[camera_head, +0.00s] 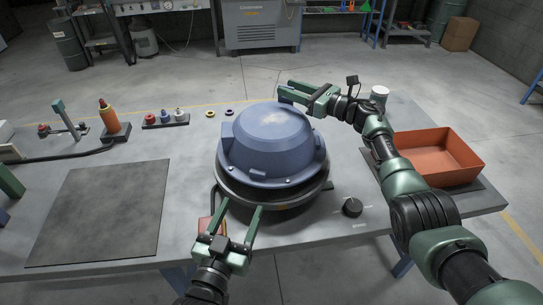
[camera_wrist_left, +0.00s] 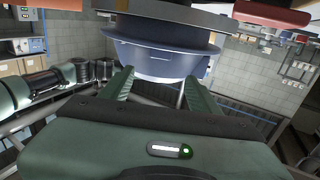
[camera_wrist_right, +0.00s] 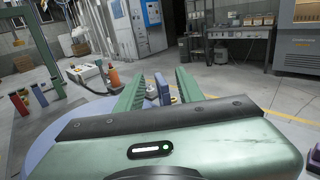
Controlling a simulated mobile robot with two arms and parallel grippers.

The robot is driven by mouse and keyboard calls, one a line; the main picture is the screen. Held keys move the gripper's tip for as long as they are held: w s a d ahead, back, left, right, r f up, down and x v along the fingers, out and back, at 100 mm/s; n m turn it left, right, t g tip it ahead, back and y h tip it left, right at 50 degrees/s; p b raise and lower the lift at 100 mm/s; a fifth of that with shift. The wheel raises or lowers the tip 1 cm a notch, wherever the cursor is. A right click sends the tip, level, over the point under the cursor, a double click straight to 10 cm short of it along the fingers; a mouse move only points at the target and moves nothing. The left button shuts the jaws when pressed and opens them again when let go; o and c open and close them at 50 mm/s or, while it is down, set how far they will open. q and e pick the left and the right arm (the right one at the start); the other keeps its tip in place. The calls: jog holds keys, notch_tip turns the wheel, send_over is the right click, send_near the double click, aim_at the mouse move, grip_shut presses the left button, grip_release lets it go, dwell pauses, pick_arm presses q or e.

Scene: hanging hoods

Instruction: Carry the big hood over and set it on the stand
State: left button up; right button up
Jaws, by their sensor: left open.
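The big hood (camera_head: 272,140) is a blue dome with a wide flange and side lugs. It sits upright over a round dark base (camera_head: 268,198) at the middle of the table; I cannot tell whether this base is the stand. My left gripper (camera_head: 240,212) is open and empty at the front of the base, its fingers pointing toward it. The hood shows ahead of it in the left wrist view (camera_wrist_left: 160,62). My right gripper (camera_head: 284,91) is open at the hood's far right top edge, its fingers pointing left. Contact there is unclear.
A dark square mat (camera_head: 100,215) lies bare at left. An orange tray (camera_head: 432,158) stands at right. An orange bottle (camera_head: 112,118) and a small rack (camera_head: 166,120) stand at the back left.

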jog(key=shift+d, duration=0.25)
pick_arm(q)
jog(key=shift+v, duration=0.8)
pick_arm(e)
jog(key=v, duration=1.1)
jog(key=shift+s+d, duration=0.2)
jog(key=shift+s, duration=0.05)
pick_arm(q)
jog(key=shift+o, duration=0.2)
jog(key=shift+s, duration=0.1)
jog(key=shift+p+v, duration=0.7)
jog(key=shift+v, duration=1.45)
pick_arm(e)
jog(key=shift+r, duration=0.7)
pick_arm(q)
jog(key=shift+r, duration=0.15)
notch_tip(320, 180, up, 8)
jog(key=p, duration=0.8)
jog(key=shift+p, duration=0.4)
pick_arm(e)
notch_tip(320, 180, up, 9)
